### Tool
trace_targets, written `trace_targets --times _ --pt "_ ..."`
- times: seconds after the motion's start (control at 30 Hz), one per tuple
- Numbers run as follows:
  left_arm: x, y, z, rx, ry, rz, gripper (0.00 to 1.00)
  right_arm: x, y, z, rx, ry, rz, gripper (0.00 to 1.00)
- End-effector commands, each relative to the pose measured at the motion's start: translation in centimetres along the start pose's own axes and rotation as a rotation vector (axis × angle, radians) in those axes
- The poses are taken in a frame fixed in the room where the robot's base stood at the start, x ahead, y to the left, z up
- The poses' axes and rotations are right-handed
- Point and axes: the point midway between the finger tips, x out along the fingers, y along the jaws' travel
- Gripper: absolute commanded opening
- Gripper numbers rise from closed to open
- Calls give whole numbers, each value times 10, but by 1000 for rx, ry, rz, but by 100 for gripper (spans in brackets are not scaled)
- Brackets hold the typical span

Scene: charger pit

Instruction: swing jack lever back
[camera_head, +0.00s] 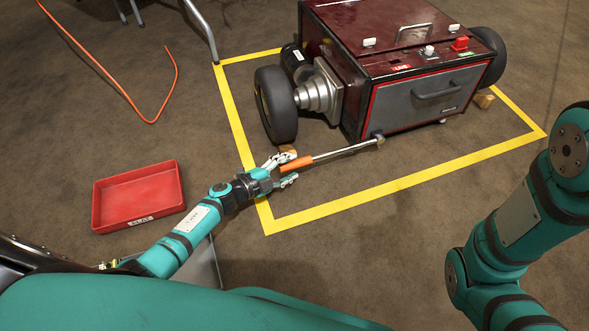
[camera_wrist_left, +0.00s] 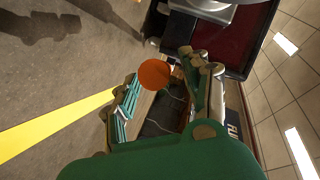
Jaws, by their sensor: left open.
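The jack lever (camera_head: 345,152) is a silver rod with an orange grip (camera_head: 296,164) at its left end. It runs from the lower front edge of a dark red wheeled cart (camera_head: 372,45) out to the left. My left gripper (camera_head: 285,171) is open, with its fingers on either side of the orange grip. In the left wrist view the round orange end of the grip (camera_wrist_left: 154,75) shows between the open fingers; I cannot tell whether they touch it. My right arm comes in at the right, but its gripper is outside the picture.
Yellow tape (camera_head: 408,184) marks a rectangle on the floor around the cart. A black wheel (camera_head: 276,104) stands at the cart's left. A red tray (camera_head: 138,196) lies left of my left arm. An orange cable (camera_head: 103,70) lies at the upper left. Floor in front of the cart is clear.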

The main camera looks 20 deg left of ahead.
Motion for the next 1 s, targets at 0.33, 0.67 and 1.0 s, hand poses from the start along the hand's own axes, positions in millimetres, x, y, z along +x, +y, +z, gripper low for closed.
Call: trace_targets --times 0.33,0.67,1.0 --pt "26 0 0 -1 0 0 48 -14 -3 -4 0 -4 1 40" --pt "26 0 0 -1 0 0 32 -14 -3 -4 0 -3 1 40" --pt "26 0 0 -1 0 1 0 -14 -3 -4 1 -3 1 40"
